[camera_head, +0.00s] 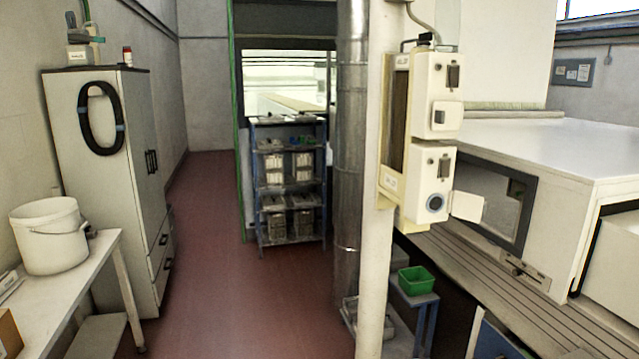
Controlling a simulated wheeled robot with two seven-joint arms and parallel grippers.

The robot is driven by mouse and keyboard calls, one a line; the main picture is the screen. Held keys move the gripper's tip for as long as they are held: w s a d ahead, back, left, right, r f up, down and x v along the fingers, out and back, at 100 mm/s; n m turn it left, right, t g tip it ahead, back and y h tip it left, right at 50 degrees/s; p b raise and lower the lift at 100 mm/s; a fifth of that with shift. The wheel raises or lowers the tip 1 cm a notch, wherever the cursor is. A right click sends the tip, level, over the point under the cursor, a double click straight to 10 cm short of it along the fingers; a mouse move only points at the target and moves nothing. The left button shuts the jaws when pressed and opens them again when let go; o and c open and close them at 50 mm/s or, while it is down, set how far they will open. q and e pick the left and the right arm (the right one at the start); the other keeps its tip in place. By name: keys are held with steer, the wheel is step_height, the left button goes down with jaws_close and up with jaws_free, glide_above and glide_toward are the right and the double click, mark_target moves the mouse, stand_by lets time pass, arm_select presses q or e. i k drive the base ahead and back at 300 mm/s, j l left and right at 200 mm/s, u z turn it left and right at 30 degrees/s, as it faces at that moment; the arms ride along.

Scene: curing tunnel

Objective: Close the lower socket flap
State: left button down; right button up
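The socket box (397,125) is a cream unit mounted on a pale post, right of the middle in the head view. The lower socket flap (467,206) stands open, sticking out to the right of that socket. The upper socket flap (446,116) looks shut, with a dark grey catch on it. Neither of my grippers shows in the head view.
A white machine housing (560,150) with a dark-framed window stands right of the post. A small table with a green bin (416,280) is below the sockets. A white bucket (50,235) sits on a bench at left. Red floor (225,290) is clear in the middle.

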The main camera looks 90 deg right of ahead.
mark_target(470, 208)
steer(key=z, duration=3.35)
